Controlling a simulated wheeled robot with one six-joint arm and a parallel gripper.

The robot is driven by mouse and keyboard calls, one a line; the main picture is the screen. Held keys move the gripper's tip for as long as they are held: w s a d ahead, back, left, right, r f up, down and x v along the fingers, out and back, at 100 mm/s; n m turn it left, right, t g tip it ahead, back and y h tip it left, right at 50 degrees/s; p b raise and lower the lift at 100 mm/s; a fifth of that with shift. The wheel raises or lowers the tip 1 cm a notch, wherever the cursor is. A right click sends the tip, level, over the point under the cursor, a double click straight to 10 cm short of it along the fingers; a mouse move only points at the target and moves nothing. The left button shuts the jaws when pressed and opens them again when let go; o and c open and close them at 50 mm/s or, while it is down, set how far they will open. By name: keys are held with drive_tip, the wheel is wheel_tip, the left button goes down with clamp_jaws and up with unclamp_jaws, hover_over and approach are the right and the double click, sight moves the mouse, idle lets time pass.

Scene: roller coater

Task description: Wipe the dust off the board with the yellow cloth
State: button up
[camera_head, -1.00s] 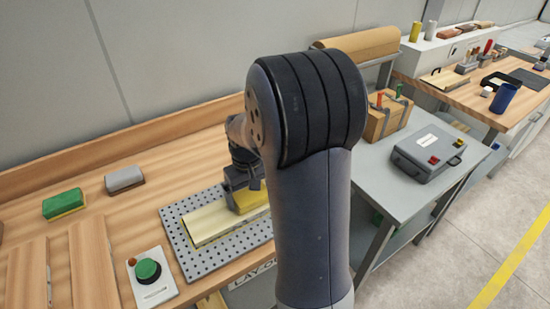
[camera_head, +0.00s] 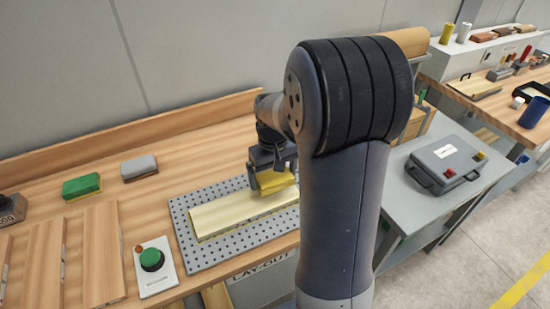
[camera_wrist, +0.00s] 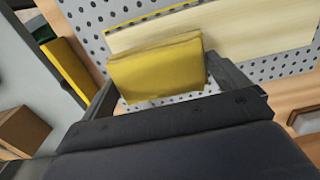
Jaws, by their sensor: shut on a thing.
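My gripper (camera_head: 273,163) is shut on the yellow cloth (camera_head: 273,182), a folded pad hanging below the fingers. The cloth also shows between the fingers in the wrist view (camera_wrist: 157,68). The pale yellow board (camera_head: 228,211) lies flat on a grey perforated plate (camera_head: 187,240). In the head view the cloth is at the board's right end; it looks raised, but I cannot tell the gap exactly. In the wrist view, the board (camera_wrist: 250,35) lies beyond and right of the cloth. No distinct dust shows on the visible board; its far right end is partly hidden.
A green sponge (camera_head: 82,187) and a grey block (camera_head: 139,168) lie at the back left of the wooden bench. A grey case (camera_head: 446,162) sits on the side table. My arm hides part of the bench's right side.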

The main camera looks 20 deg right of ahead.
drive_tip(key=shift+r+p, duration=1.15)
drive_tip(key=shift+r, duration=0.7)
